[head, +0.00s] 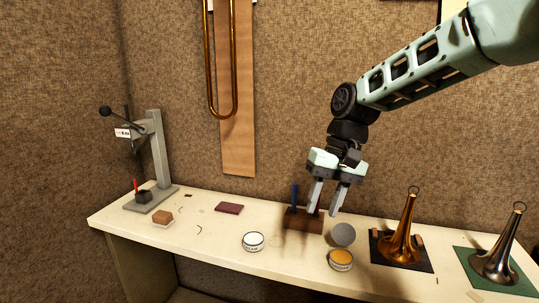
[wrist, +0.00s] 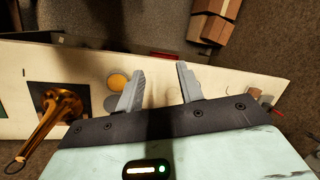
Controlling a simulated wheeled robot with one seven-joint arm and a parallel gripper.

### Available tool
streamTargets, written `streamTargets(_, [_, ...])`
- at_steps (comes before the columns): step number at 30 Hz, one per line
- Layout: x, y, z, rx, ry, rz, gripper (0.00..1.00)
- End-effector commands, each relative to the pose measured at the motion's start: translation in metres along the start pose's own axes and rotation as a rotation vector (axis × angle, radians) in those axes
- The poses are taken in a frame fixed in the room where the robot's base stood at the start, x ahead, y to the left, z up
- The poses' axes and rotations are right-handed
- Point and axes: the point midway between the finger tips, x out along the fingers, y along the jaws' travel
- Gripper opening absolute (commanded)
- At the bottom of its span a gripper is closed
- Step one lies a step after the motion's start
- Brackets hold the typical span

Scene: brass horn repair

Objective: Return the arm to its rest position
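My gripper (head: 323,210) is open and empty. In the head view its two grey fingers hang above the bench, in front of the dark wooden block (head: 300,220) that holds a blue-handled tool (head: 294,195). My arm reaches in from the upper right and bends down at the wrist. In the wrist view the gripper (wrist: 160,82) shows its fingers spread apart with nothing between them but the bare bench top.
A bench (head: 210,248) runs below. A grey disc (head: 342,235), an orange-filled tin (head: 341,260), a white-lidded tin (head: 253,242), a brass bell (head: 401,240) and a silver bell (head: 497,262) stand on it. A press (head: 157,160) is at left. The wall is behind.

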Motion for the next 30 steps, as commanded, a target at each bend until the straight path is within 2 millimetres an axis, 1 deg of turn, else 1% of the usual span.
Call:
streamTargets(1, [0.007,-0.015,0.032,-0.063,0.001,0.031,0.37])
streamTargets(2, [0.012,-0.022,0.049,-0.098,0.004,0.046,0.37])
streamTargets(3, [0.019,-0.028,0.072,-0.143,0.007,0.067,0.37])
streamTargets(5, [0.029,-0.034,0.107,-0.211,0.013,0.097,0.37])
streamTargets(6, [0.036,-0.035,0.13,-0.255,0.018,0.118,0.37])
streamTargets(8, [0.046,-0.034,0.164,-0.319,0.024,0.147,0.37])
streamTargets(9, [0.052,-0.031,0.184,-0.359,0.03,0.165,0.37])
streamTargets(12, [0.065,-0.019,0.228,-0.442,0.042,0.204,0.37])
streamTargets(15, [0.075,-0.007,0.257,-0.501,0.05,0.231,0.37])
streamTargets(18, [0.081,0.002,0.273,-0.533,0.054,0.246,0.37])
streamTargets(20, [0.082,0.004,0.277,-0.543,0.057,0.25,0.37])
streamTargets(30, [0.083,0.005,0.278,-0.544,0.056,0.251,0.37])
